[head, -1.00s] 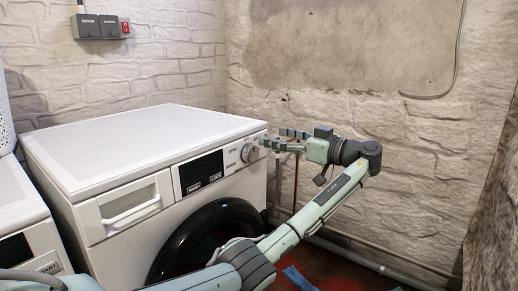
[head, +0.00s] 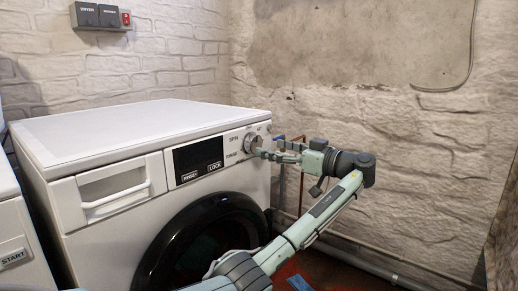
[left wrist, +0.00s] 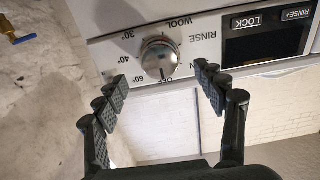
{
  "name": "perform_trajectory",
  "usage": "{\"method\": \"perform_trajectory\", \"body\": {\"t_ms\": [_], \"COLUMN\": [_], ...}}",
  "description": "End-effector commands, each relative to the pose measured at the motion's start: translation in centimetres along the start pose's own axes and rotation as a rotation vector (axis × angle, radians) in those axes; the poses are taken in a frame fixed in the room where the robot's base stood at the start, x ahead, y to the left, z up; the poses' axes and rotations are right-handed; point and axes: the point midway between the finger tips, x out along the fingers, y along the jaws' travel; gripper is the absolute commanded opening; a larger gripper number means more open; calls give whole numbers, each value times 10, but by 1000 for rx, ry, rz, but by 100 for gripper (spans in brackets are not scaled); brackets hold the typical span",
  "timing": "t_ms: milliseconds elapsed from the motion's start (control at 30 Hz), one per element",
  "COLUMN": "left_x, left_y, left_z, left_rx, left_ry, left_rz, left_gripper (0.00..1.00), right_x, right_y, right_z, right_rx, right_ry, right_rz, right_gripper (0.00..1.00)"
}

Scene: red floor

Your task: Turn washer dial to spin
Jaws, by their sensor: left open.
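The washer (head: 130,128) is a white front loader with a round silver dial (head: 252,143) at the right end of its front panel. The dial also shows in the left wrist view (left wrist: 159,58), which sees the panel upside down. A dark mark on the dial's rim faces the OFF side. My left gripper (head: 266,154) is open just in front of the dial. In the wrist view its fingers (left wrist: 161,79) are spread to either side, apparently not touching it. My right gripper is not in view.
A dark display (head: 198,157) and a detergent drawer (head: 114,193) lie left of the dial. The round black door (head: 150,262) is below. A second white machine (head: 12,230) stands at left. A brick wall (head: 390,150) and pipes are at right.

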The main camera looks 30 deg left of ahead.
Motion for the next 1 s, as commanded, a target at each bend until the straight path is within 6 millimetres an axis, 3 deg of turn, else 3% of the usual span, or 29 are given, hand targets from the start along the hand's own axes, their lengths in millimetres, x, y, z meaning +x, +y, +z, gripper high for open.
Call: {"method": "perform_trajectory", "body": {"t_ms": [100, 300, 667, 1000], "left_x": [22, 47, 54, 54], "left_y": [0, 0, 0, 0], "left_z": [0, 0, 0, 0], "left_rx": [1, 1, 1, 1], "left_ry": [1, 2, -1, 0], "left_rz": [-2, -1, 1, 1], "left_gripper": [70, 70, 70, 31], "right_x": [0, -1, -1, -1], "right_y": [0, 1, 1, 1], "right_z": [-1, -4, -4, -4], "right_rx": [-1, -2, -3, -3], "right_ry": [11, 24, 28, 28], "right_rz": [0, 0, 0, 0], "right_gripper": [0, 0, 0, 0]}}
